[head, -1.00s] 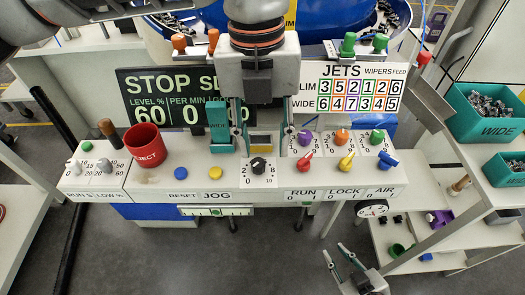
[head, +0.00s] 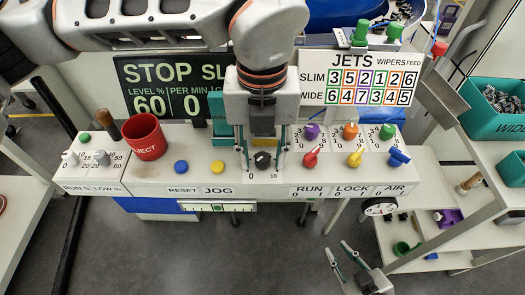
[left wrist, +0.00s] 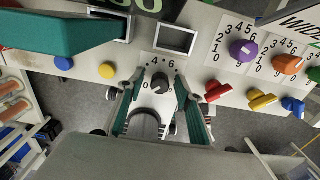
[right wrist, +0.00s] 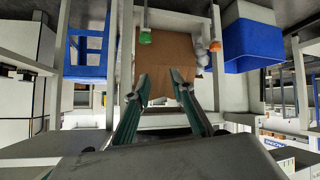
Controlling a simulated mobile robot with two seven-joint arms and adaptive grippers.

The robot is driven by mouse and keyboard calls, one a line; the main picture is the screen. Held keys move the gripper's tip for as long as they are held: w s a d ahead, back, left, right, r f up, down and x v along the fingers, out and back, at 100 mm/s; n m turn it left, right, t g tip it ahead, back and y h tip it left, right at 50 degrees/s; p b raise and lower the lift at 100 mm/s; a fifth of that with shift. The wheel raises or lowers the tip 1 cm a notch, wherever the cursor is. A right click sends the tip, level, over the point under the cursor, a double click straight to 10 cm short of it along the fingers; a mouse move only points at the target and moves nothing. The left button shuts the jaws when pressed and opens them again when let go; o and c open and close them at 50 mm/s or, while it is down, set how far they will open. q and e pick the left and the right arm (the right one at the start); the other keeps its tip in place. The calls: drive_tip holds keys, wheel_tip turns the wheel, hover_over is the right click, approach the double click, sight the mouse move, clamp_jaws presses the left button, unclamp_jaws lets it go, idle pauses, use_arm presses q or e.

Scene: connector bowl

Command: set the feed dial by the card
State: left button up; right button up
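The black feed dial (head: 262,160) sits on a white scale plate at the front middle of the console. It also shows in the left wrist view (left wrist: 160,82), with a pale mark on its top; its exact setting is unclear. My left gripper (head: 263,167) points down over it, open, one finger on each side; contact is not visible. The JETS card (head: 360,79) stands behind the console, its FEED column reading 6 for SLIM and 5 for WIDE. A teal block (left wrist: 60,32) stands in a slot at the dial's back left. My right gripper (head: 342,252) is open and empty, below the console front.
Purple (head: 311,131), orange (head: 350,131) and green (head: 387,132) dials stand right of the black dial, with red, yellow and blue switches before them. A red EJECT cup (head: 144,138) and blue and yellow buttons are at left. A dark STOP screen (head: 150,75) stands behind.

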use_arm(q)
clamp_jaws()
drive_tip(key=shift+r+m, duration=0.1)
drive_tip(key=shift+m, duration=0.2)
